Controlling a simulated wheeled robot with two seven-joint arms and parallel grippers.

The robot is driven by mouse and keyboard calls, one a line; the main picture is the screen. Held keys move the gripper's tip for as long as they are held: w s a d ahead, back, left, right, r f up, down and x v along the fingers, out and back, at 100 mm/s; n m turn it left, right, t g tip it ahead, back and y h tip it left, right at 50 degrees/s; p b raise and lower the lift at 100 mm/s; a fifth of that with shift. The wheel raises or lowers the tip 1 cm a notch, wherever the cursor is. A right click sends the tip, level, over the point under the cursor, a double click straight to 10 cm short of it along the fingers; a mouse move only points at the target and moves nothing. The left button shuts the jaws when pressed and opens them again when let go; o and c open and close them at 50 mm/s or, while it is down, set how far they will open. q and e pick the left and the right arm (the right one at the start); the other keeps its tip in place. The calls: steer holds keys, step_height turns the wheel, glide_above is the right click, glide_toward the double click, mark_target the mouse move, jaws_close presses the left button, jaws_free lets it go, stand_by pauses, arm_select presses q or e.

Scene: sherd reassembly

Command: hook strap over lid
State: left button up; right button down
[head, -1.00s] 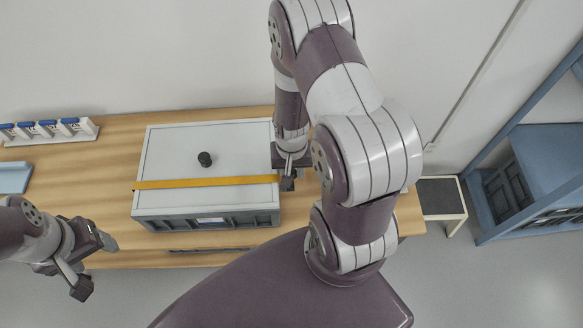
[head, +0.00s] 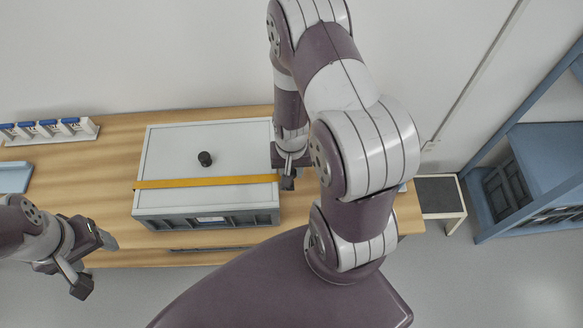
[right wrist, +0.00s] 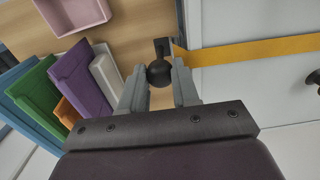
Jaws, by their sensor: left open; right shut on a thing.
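A yellow strap (head: 208,182) lies flat across the pale lid (head: 180,145) of a grey box (head: 240,220). In the right wrist view the strap (right wrist: 255,50) runs to the lid's edge, where a black ball-ended piece (right wrist: 160,73) sits between my right fingers. My right gripper (head: 288,178) is shut on this dark piece at the strap's right end, beside the box; whether it touches the lid's edge is unclear. My left gripper (head: 97,264) is open and empty, left of the box at the table's front.
The wooden table (head: 115,160) has free room left of the box. A white rack with blue-topped items (head: 48,130) stands at the back left.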

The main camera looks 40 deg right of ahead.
steer(key=shift+a, duration=0.1)
steer(key=shift+w+a, duration=0.2)
steer(key=shift+a, duration=0.05)
stand_by(0.3)
steer(key=shift+w+a+p, duration=0.2)
steer(key=shift+a+p, duration=0.1)
steer(key=shift+p, duration=0.05)
stand_by(0.3)
steer(key=shift+r, duration=0.15)
stand_by(0.4)
steer(key=shift+r+p, duration=0.25)
steer(key=shift+p, duration=0.25)
steer(key=c, duration=0.8)
jaws_free()
